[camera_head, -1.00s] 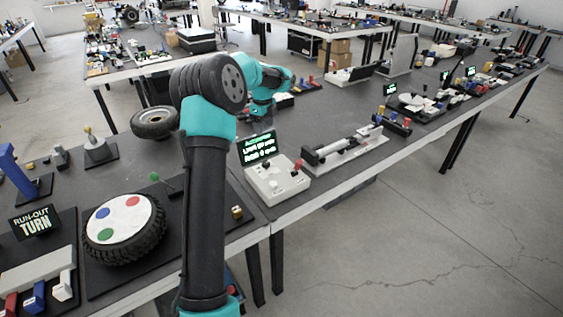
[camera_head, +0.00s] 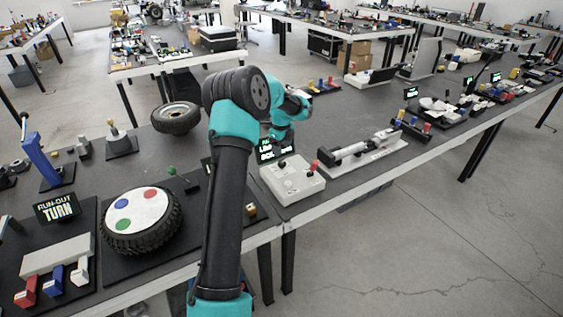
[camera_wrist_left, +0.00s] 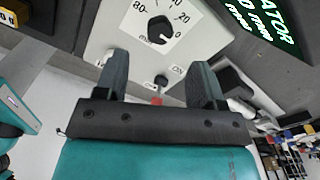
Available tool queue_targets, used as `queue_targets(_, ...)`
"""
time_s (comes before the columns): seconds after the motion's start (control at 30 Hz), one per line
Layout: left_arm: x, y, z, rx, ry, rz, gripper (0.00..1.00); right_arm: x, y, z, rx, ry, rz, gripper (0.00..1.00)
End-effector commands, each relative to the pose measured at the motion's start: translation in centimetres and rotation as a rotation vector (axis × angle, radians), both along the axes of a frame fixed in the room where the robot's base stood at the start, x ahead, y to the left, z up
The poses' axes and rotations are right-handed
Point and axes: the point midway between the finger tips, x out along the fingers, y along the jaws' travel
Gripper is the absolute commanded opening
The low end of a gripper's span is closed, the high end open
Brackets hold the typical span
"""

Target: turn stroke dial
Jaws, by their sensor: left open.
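The stroke dial (camera_wrist_left: 160,29) is a black pointer knob on a white panel, with a printed scale marked in mm around it, in the left wrist view. The white control box (camera_head: 293,184) stands on the bench in the head view. A small black control (camera_wrist_left: 162,80) by an "ON" label and a red part (camera_wrist_left: 157,99) show between my fingers. My left gripper (camera_wrist_left: 159,62) is open and empty, its two dark fingers apart, with the dial beyond the tips. In the head view my left gripper (camera_head: 277,136) is small and hard to make out. My right gripper is not in view.
A lit black sign (camera_head: 268,152) stands behind the box, partly covered by my arm. A grey cylinder device (camera_head: 362,150) lies to its right. A tyre with coloured dots (camera_head: 140,220) and a run-out sign (camera_head: 57,208) are at left. The bench's front edge is close.

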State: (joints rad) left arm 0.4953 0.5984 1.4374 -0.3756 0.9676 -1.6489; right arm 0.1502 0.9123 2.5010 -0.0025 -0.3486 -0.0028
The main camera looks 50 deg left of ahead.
Motion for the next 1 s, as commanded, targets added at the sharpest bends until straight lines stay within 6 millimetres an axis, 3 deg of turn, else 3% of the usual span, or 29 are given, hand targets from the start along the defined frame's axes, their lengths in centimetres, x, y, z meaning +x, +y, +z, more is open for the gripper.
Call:
queue_targets(0.2, -0.1, 0.0, -3.9, -0.003, 0.002, 0.001, 0.63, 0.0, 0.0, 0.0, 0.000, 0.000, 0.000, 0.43)
queue_targets(0.4, 0.0, 0.0, -6.5, -0.002, 0.003, 0.000, 0.63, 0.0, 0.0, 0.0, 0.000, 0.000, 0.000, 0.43)
queue_targets(0.83, 0.0, 0.0, -7.4, 0.000, 0.000, 0.001, 0.63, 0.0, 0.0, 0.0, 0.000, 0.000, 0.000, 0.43)
queue_targets(1.0, 0.0, 0.0, -7.4, 0.000, 0.000, 0.001, 0.47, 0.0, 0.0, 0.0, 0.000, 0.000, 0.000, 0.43)
